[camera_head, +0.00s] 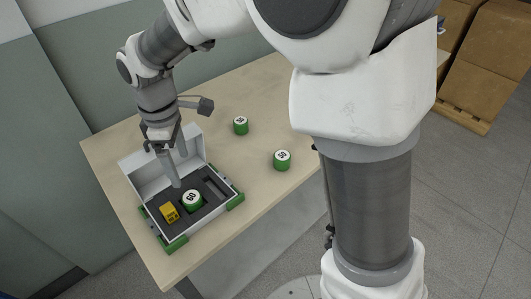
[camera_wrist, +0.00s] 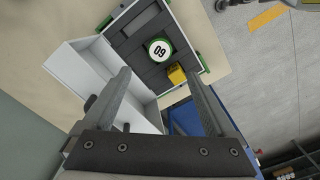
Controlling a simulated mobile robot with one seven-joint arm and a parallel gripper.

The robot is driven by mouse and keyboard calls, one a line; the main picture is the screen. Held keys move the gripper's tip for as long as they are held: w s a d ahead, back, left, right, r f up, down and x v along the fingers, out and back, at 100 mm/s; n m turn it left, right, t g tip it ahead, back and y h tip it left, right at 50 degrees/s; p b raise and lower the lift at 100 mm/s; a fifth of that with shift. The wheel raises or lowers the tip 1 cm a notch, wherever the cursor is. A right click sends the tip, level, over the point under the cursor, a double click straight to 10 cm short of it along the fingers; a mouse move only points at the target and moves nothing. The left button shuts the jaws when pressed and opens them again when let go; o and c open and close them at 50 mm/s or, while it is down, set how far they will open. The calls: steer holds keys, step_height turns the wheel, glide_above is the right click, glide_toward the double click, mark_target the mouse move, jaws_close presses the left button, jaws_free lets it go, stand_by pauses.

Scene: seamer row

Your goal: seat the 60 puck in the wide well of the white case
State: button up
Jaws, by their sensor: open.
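The white case (camera_head: 145,185) stands open on the table, its lid raised at the back and a dark grey insert inside. The 60 puck (camera_head: 191,197), green with a white top, is upright in the middle of the insert. Some green side shows above the insert; how deep it sits I cannot tell. In the wrist view the puck (camera_wrist: 160,50) lies beyond the fingertips, its label upside down. My gripper (camera_head: 173,180) is open and empty, over the case on the lid side of the puck, apart from it. Its spread fingers (camera_wrist: 160,85) show in the wrist view.
A yellow block (camera_head: 169,212) sits in the insert left of the puck, and a narrow recess (camera_head: 214,188) is on the right. Two other green pucks, one (camera_head: 241,125) farther back and one (camera_head: 282,159) to the right, stand on the wooden table (camera_head: 250,195). Table between is clear.

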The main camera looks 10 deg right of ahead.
steer(key=s+d+r+m+t, duration=0.2)
steer(key=s+d+r+m, duration=0.1)
steer(key=d, duration=0.4)
steer(key=s+d+r+m+t, duration=0.1)
steer(key=s+d+r+m, duration=0.3)
steer(key=s+d+m, duration=0.2)
steer(key=s+d+r+m+t, duration=0.2)
steer(key=s+d+r+m, duration=0.2)
steer(key=d+m, duration=0.3)
steer(key=d, duration=0.3)
steer(key=shift+s+d+t, duration=0.25)
steer(key=shift+s+t, duration=0.05)
steer(key=shift+s, duration=0.1)
